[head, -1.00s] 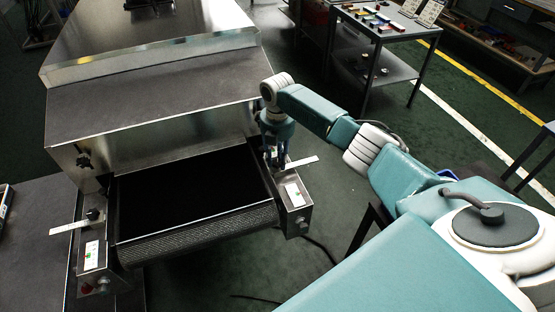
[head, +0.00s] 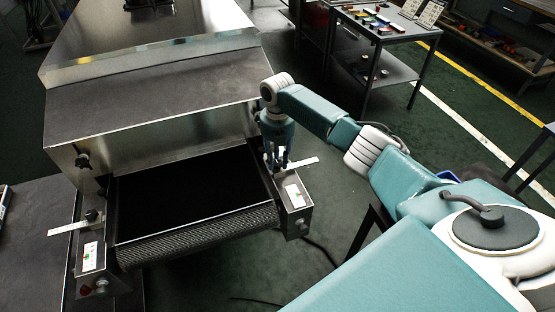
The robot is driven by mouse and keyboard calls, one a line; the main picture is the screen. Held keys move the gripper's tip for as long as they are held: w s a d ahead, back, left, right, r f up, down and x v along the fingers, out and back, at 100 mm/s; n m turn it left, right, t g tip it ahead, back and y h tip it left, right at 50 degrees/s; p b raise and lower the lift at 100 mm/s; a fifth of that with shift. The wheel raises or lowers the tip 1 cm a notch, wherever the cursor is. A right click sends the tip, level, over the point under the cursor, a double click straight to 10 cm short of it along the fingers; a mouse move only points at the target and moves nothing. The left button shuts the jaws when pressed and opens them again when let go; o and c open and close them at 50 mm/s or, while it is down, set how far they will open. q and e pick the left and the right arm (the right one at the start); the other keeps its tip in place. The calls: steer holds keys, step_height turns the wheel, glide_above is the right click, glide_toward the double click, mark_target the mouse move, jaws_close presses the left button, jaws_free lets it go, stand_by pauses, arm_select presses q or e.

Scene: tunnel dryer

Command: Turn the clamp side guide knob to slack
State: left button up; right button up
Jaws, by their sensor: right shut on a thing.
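My right gripper (head: 277,160) points down over the steel side box (head: 297,203) at the right of the dryer's belt mouth. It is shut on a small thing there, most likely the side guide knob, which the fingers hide. A pale scale strip (head: 303,163) sticks out to the right beside the fingers. On the left side box, a black knob (head: 93,215) stands free beside a similar strip (head: 70,228). My left gripper is not in view.
The dark belt (head: 190,190) lies between the two side boxes under the steel hood (head: 150,105). A grey cart (head: 385,55) with small parts stands at the back right. Green floor is free right of the dryer.

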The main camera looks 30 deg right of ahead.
mark_target(278, 163)
steer(key=o, duration=1.2)
steer(key=shift+c, duration=0.2)
steer(key=shift+r, duration=0.1)
step_height(278, 163, up, 12)
